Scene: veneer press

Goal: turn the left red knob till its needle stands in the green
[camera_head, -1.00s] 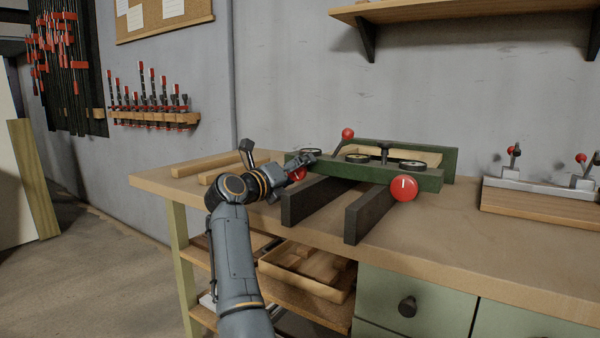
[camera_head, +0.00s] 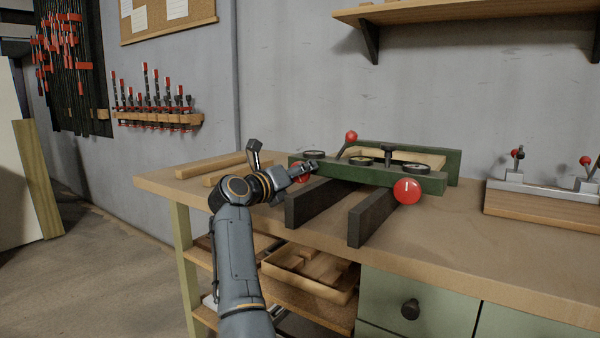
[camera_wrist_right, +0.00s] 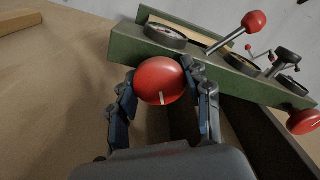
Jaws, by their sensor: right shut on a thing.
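The left red knob (camera_wrist_right: 160,80) is a round ball-like knob with a white mark, on the front of a green press beam (camera_head: 352,172). My right gripper (camera_wrist_right: 158,88) has one finger on each side of this knob and is shut on it. In the head view its hand covers much of the left red knob (camera_head: 301,173). The left gauge (camera_wrist_right: 166,36) sits on top of the beam, above the knob; it also shows in the head view (camera_head: 314,154). Its needle and green part are too small to tell. My left gripper is not in view.
A second red knob (camera_head: 407,191) is at the beam's right end. A red-balled lever (camera_wrist_right: 254,22) rises behind the beam. Two dark rails (camera_head: 371,216) stick out in front. Wooden strips (camera_head: 211,164) lie to the left; the bench front is clear.

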